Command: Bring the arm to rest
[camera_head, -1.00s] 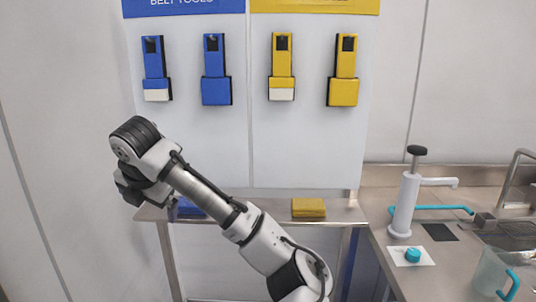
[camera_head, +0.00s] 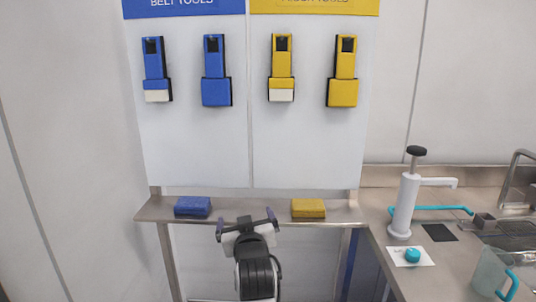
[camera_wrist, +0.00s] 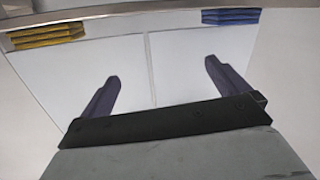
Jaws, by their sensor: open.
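My gripper (camera_head: 246,219) is in the head view at the lower middle, just in front of the narrow metal shelf (camera_head: 266,206). Its two dark fingers are spread apart with nothing between them. In the wrist view my gripper (camera_wrist: 160,82) also shows open and empty, with the white panel behind the fingers. My arm is folded in below the gripper, and most of its links are hidden from the head view.
A blue cloth stack (camera_head: 193,206) and a yellow one (camera_head: 308,208) lie on the shelf, either side of my gripper. Blue and yellow tools hang on the wall panel (camera_head: 190,140). At right, a counter (camera_head: 385,205) holds a white pump (camera_head: 404,205) and a clear jug (camera_head: 490,275).

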